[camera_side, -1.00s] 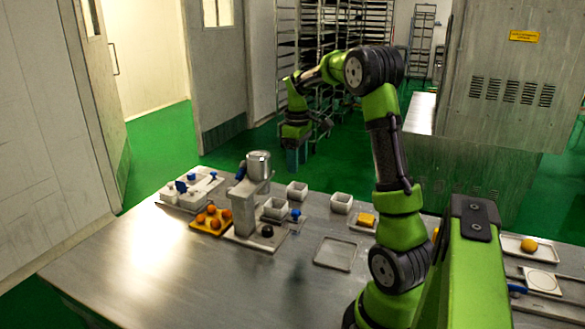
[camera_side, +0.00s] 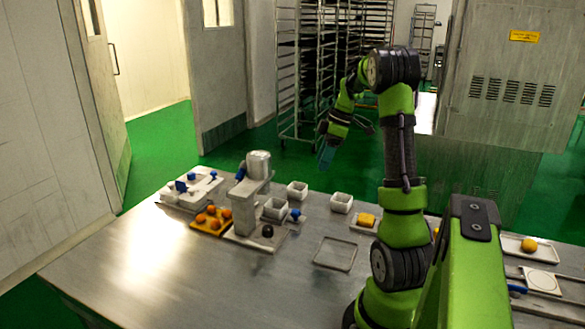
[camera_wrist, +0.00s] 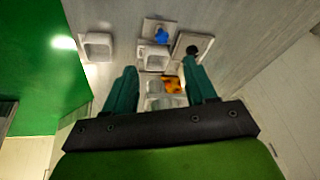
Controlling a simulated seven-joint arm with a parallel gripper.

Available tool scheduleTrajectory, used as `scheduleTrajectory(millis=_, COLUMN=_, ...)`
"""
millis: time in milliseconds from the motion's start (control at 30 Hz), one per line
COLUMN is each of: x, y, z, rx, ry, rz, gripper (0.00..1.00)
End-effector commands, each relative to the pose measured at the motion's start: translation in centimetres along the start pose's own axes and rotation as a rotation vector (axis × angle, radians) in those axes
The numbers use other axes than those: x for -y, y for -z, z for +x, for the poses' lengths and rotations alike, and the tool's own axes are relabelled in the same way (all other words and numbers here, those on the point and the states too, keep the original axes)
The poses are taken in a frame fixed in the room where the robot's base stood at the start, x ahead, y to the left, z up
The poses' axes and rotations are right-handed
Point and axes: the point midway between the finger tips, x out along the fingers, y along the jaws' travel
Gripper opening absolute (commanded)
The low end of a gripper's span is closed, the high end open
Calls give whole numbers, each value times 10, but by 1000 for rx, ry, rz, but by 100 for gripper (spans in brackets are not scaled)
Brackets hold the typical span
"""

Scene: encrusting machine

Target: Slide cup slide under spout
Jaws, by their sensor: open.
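The encrusting machine (camera_side: 243,210) stands on the steel table, a grey column with a metal hopper (camera_side: 258,164) on top. A blue knob (camera_side: 295,214), apparently the cup slide's handle, is at its right; the knob also shows in the wrist view (camera_wrist: 161,36). A white square cup (camera_side: 274,207) sits beside the knob, close to the column; it appears in the wrist view (camera_wrist: 155,60). The slide's track and the spout are not clear. My gripper (camera_side: 326,157) is open and empty, raised above and behind the table. Its two green fingers (camera_wrist: 161,66) point down, well above the machine.
A black ball (camera_side: 267,231) is at the machine's front. An empty shallow tray (camera_side: 335,254) lies right. The front table is clear.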

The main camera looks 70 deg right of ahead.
Motion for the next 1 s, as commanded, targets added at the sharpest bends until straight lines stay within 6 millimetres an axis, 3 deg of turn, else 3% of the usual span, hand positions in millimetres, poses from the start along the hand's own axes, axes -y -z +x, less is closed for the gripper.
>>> scheduleTrajectory(millis=167, x=1, y=8, z=1, rx=-54, ry=0, rz=-203, gripper=56)
scheduleTrajectory(millis=367, x=1, y=10, z=14, rx=-54, ry=1, rz=-250, gripper=56)
scheduleTrajectory(millis=1000, x=2, y=16, z=144, rx=-52, ry=2, rz=-246, gripper=56)
